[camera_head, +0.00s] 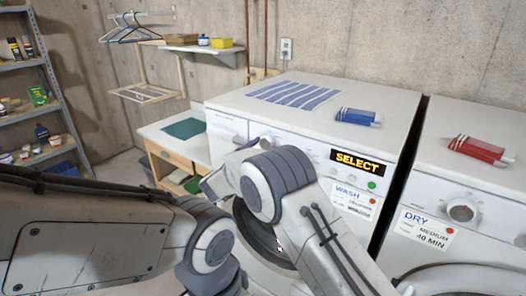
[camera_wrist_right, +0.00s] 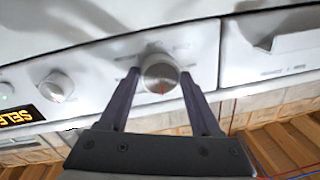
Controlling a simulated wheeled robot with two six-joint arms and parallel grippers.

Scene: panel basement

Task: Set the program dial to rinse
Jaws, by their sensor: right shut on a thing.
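The washer (camera_head: 300,125) stands in the middle of the head view, and its amber display (camera_head: 354,162) reads SELECT. In the right wrist view, a round silver dial (camera_wrist_right: 160,73) with a red mark sits on the white panel. The mark points toward the bottom of that picture. My right gripper (camera_wrist_right: 160,78) is shut on this dial, one dark finger on each side. In the head view my right gripper (camera_head: 240,148) is at the left part of the washer panel, partly behind my arm. My left arm enters from the left; its gripper is not visible.
A second knob (camera_wrist_right: 55,87) lies between the dial and the display. A WASH card (camera_head: 352,197) is on the washer front. The dryer (camera_head: 462,215) stands at right with a DRY card (camera_head: 425,228). Blue (camera_head: 357,117) and red (camera_head: 480,149) items lie on the machine tops.

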